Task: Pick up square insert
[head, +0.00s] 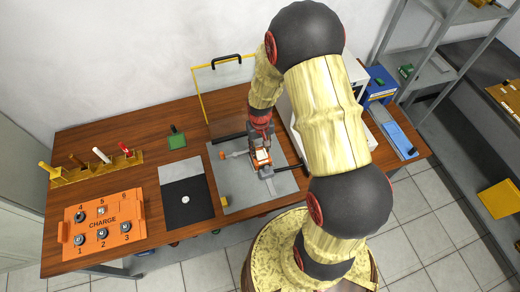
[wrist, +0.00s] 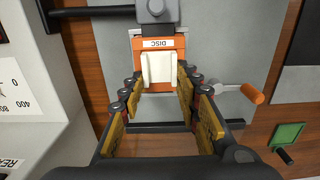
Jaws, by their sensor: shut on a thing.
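In the head view my gripper (head: 261,143) points down over the orange holder (head: 262,156) on the grey plate. The fingers and wrist hide much of the block there.
The grey plate (head: 240,198) carries a crank with an orange knob (wrist: 252,93), dark bars and a small yellow block (head: 224,200). An orange CHARGE panel (head: 102,222) with numbered places lies at left. A white instrument case stands close at right.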

